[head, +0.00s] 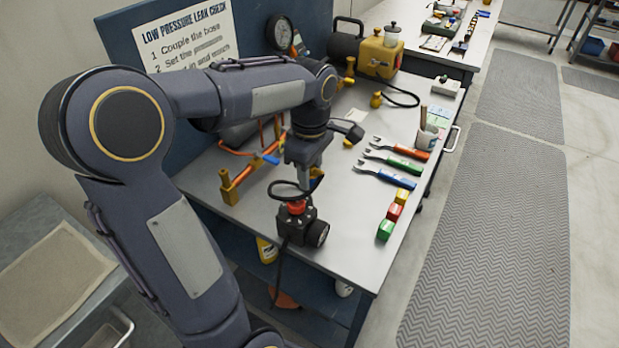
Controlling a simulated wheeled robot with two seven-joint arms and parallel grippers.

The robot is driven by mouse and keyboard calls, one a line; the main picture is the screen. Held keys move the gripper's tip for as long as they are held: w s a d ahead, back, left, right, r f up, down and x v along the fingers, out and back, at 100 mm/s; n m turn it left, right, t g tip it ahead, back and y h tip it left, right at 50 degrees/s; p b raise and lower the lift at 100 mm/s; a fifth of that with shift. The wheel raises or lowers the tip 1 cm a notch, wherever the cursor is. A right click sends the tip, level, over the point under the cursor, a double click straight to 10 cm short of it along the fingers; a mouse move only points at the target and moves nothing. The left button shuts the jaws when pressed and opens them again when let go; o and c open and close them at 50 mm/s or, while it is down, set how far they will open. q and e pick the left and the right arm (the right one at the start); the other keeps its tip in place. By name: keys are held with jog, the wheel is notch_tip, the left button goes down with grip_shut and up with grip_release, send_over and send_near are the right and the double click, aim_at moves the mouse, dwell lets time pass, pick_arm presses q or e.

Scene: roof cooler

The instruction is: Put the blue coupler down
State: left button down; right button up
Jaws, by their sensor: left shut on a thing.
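My left gripper (308,178) points down over the workbench (352,235), near its front left part. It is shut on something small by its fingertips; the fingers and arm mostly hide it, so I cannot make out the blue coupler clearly. Just below the gripper stands a black device (296,224) with a red top and a round black part on its right. A dark hose loops around its top, close under the fingertips; I cannot tell whether they touch. A small blue piece (268,159) shows on the copper and brass pipework left of the gripper. My right gripper is out of view.
Red (402,148), green (396,162) and blue (384,177) fork-ended tools lie right of the gripper. Yellow, red and green blocks (396,212) line the right edge. A yellow pump (379,57) stands behind. Bare bench top lies between device and blocks.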

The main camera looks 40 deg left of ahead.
pick_arm(q)
jog(key=w+a+f, duration=0.3)
jog(key=f, duration=0.1)
jog(key=w+a+f, duration=0.3)
jog(key=w+a, duration=0.1)
jog(key=shift+f, duration=0.35)
jog(key=f, duration=0.3)
jog(key=shift+w+a+f, duration=0.15)
jog(key=shift+a+f, duration=0.05)
jog(key=shift+f, duration=0.15)
